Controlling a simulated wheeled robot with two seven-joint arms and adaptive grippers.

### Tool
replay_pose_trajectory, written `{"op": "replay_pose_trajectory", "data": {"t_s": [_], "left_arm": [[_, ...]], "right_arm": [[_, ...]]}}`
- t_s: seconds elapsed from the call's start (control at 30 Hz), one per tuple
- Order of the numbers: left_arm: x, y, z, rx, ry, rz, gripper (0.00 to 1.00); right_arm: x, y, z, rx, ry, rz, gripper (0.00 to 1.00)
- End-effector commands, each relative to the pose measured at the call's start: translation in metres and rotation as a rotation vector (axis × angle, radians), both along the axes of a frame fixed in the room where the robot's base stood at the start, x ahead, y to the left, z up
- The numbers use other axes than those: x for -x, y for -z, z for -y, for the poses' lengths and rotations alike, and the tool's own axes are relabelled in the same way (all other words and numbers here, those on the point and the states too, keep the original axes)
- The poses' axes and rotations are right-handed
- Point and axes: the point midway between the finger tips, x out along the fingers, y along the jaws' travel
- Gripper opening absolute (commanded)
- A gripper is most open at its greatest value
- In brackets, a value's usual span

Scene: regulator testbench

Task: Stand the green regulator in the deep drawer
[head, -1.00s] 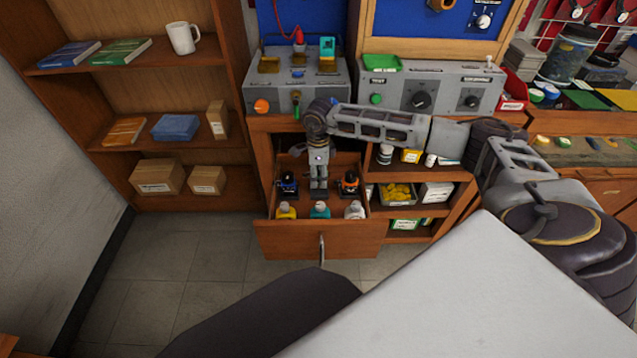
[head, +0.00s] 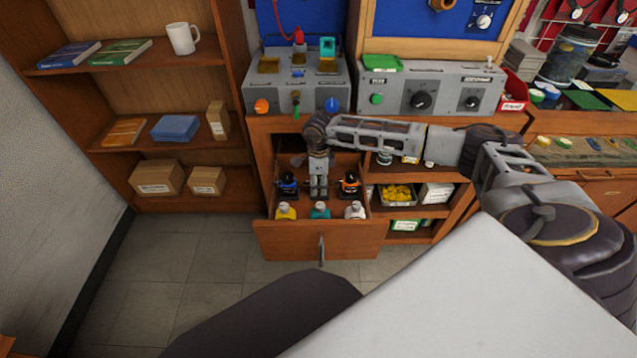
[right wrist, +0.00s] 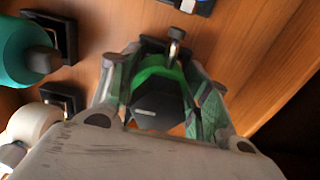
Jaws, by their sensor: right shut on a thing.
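The deep drawer (head: 290,240) is pulled out below the bench. My right gripper (head: 319,190) points down inside it, between a blue-and-black regulator (head: 288,185) and an orange-and-black regulator (head: 350,184). In the right wrist view my right gripper (right wrist: 160,88) is shut on the green regulator (right wrist: 156,72), which shows a green band and a dark body between the fingers. In the head view the green regulator is hidden by the gripper. I cannot tell whether its base touches the drawer floor. My left gripper is not in view.
Yellow (head: 286,212), teal (head: 320,211) and white (head: 354,210) bottles stand along the drawer's front. Black holders (right wrist: 60,97) show beside them in the wrist view. A grey test unit (head: 295,80) stands on the bench above. Open shelves lie right of the drawer.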

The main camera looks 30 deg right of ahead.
Motion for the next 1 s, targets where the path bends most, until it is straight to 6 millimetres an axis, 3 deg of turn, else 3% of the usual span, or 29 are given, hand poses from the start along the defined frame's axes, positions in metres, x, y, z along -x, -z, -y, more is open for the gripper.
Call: {"op": "replay_pose_trajectory", "data": {"t_s": [0.3, 0.33, 0.5, 1.0], "left_arm": [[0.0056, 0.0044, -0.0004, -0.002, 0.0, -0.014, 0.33], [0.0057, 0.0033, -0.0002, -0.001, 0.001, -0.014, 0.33], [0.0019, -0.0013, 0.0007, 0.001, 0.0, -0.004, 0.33], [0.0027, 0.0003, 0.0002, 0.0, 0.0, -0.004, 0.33]], "right_arm": [[-0.0008, 0.0007, -0.0003, -0.001, 0.0, 0.002, 0.04], [0.0, 0.0016, -0.0002, 0.0, 0.0, 0.0, 0.49], [-0.0001, 0.0014, -0.0003, 0.0, 0.0, 0.0, 0.68], [-0.0001, -0.0008, -0.0002, 0.0, 0.0, 0.0, 0.68]]}}
